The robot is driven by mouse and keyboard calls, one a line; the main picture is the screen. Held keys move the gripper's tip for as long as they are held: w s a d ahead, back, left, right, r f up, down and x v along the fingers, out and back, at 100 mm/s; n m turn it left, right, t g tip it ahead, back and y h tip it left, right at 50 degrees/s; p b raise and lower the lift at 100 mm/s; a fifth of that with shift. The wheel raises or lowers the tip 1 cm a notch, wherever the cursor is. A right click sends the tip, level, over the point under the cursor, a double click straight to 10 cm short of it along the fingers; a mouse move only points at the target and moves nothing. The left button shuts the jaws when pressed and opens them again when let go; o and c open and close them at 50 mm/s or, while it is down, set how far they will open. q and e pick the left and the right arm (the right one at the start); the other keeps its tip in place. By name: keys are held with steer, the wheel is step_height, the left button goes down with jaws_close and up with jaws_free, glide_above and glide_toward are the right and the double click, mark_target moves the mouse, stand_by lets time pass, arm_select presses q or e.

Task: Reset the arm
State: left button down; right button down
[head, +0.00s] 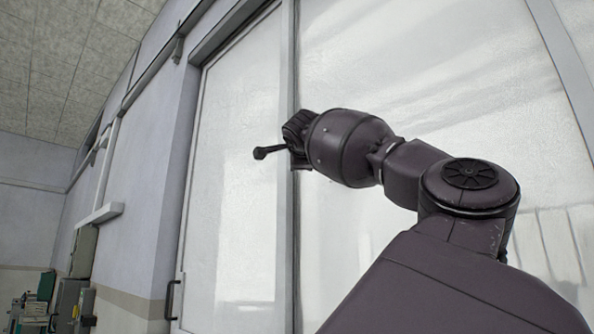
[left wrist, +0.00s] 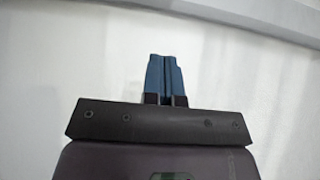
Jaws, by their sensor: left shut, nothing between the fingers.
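My left gripper (left wrist: 164,60) shows in the left wrist view with its two blue fingers side by side and touching. It is shut and holds nothing. A plain pale surface fills the view behind it. In the head view one dark arm of mine comes in from the lower right and reaches up and left, bent at the elbow. Its far end, with a thin dark part (head: 270,151) sticking out to the left, is in front of the glazed panels. I cannot make out fingers there or tell whether they are open.
Tall frosted glass panels (head: 235,200) in grey frames stand behind the arm, with a dark door handle (head: 171,300) at the lower left. Grey-green equipment (head: 68,300) stands far off at the lower left. The head view is tilted.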

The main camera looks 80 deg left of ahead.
arm_select(q)
steer(key=b+v, duration=0.1)
steer(key=v, duration=0.5)
steer(key=shift+s+d, duration=0.2)
steer(key=shift+s, duration=0.15)
steer(key=shift+f, duration=0.1)
